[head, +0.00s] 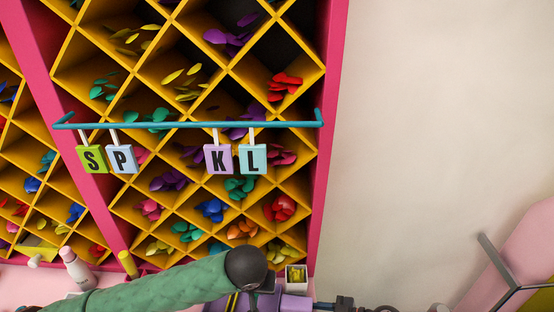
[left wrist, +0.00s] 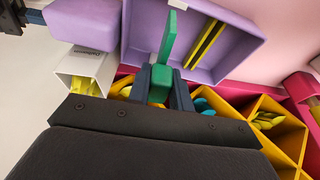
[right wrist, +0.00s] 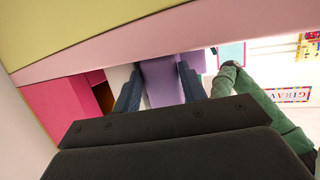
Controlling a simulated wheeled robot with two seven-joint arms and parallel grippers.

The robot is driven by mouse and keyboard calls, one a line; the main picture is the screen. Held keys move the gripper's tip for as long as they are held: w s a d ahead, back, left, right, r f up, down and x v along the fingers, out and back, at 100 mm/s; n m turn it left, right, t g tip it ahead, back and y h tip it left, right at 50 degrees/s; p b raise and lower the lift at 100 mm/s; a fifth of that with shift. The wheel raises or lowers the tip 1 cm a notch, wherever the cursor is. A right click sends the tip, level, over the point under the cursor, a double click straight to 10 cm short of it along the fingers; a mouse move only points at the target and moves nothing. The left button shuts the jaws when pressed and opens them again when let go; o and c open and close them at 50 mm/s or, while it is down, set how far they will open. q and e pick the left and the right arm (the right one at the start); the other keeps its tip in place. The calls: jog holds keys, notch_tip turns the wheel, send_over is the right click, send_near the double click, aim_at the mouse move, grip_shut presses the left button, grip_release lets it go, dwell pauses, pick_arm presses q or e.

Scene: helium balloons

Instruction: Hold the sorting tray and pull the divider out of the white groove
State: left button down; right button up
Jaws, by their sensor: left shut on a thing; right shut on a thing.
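The lavender sorting tray (left wrist: 248,40) fills the upper part of the left wrist view. It also shows at the bottom of the head view (head: 295,302). A green divider (left wrist: 170,38) with a thick green grip block stands over the tray. My left gripper (left wrist: 165,84) is shut on that block. A yellow and black strip (left wrist: 205,45) lies inside the tray, to the right of the divider. My right gripper (right wrist: 158,82) is shut on a lavender part of the tray (right wrist: 162,80).
A small white box (left wrist: 98,66) with yellow contents stands beside the tray. A yellow rack (head: 190,100) of diamond-shaped cells holds colourful balloons. A teal bar (head: 190,125) with letter tags crosses it. A pale bottle (head: 76,268) stands at lower left. Pale wall is at right.

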pick_arm(q)
jog(key=shift+r, duration=0.95)
pick_arm(e)
jog(key=o, duration=1.9)
